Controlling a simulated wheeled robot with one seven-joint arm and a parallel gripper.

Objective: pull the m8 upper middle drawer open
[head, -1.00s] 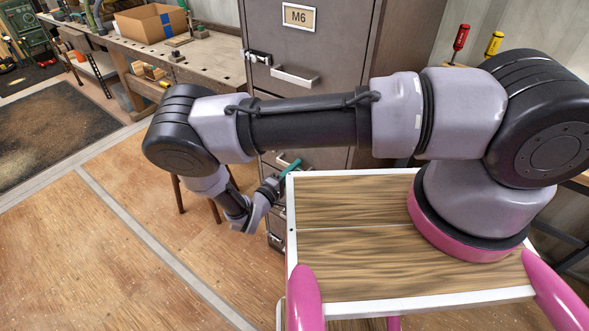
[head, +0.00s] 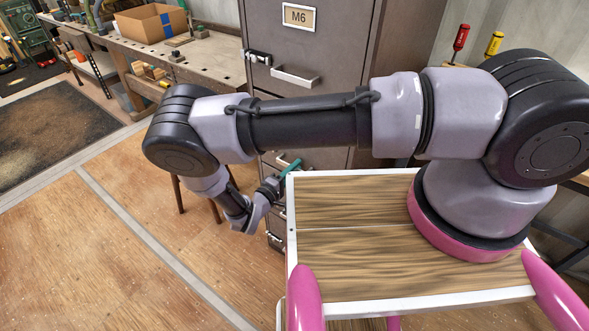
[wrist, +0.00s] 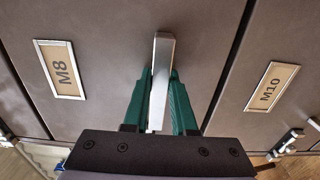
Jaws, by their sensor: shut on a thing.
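The M8 drawer front (wrist: 100,30) fills the left and middle of the wrist view, with its M8 label (wrist: 60,69) on the left. Its pale metal bar handle (wrist: 163,52) stands in the centre of that view. My gripper (wrist: 161,80) has its green fingers on either side of the handle and is shut on it. The M8 front is mostly hidden there by my arm and my tabletop. I cannot tell any gap around the drawer.
The neighbouring M10 front (wrist: 272,87) lies across a seam at the right of the wrist view, with a latch and handle lower down. In the head view the M6 front (head: 335,55) is above my arm. A workbench (head: 205,62) stands at back left. Floor at left is clear.

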